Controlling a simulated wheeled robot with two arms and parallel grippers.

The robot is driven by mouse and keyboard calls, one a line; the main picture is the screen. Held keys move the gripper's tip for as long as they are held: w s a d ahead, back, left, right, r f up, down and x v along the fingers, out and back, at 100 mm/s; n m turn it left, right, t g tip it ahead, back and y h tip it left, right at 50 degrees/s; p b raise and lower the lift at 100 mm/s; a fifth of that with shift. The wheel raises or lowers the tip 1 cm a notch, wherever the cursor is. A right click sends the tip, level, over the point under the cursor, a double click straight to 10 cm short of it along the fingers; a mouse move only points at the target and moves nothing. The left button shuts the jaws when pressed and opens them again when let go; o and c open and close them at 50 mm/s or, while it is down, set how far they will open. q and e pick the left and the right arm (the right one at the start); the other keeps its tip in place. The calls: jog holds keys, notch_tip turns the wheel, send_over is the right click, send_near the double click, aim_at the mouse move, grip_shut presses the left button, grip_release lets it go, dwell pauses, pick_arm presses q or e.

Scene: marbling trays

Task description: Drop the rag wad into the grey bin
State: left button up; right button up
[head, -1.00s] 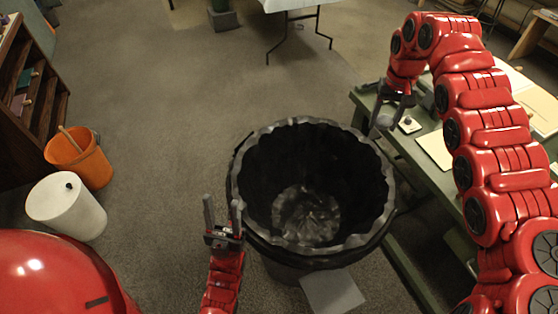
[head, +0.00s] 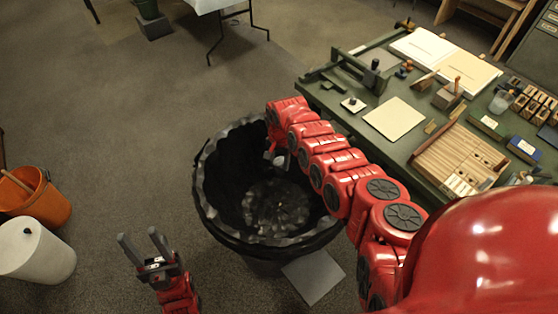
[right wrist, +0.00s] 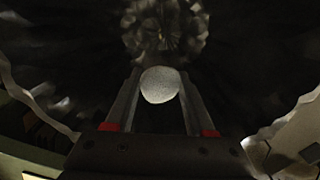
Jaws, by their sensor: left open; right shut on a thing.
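The grey bin (head: 210,213) stands on the floor at the middle of the head view, lined with a dark bag with a crinkled rim. My right gripper (head: 277,158) is over the right part of its mouth. The rag wad (right wrist: 160,85) is a pale grey ball. In the right wrist view it sits between the two fingers of my right gripper (right wrist: 159,95), which is shut on it, with the dark bin inside beyond. In the head view the wad is small and partly hidden by the arm. My left gripper (head: 146,246) is open and empty, left of the bin.
A green workbench (head: 400,150) with paper, a wooden tray and small tools stands right of the bin. An orange bucket (head: 45,205) and a white cylinder (head: 38,252) stand at the left. A grey plate (head: 314,277) is at the bin's foot.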

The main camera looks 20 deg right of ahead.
aim_at(280, 160)
notch_tip(280, 160, down, 5)
jog(key=b, duration=0.4)
jog(key=shift+r, duration=0.2)
jog(key=o, duration=1.4)
jog(key=r, duration=0.3)
jog(key=r+p, duration=0.1)
jog(key=r, duration=0.2)
jog(key=shift+d+r, duration=0.2)
jog(key=shift+r, duration=0.1)
notch_tip(280, 160, up, 11)
jog(key=shift+a+f+b, duration=0.1)
jog(key=shift+a+b, duration=0.05)
jog(key=shift+b, duration=0.7)
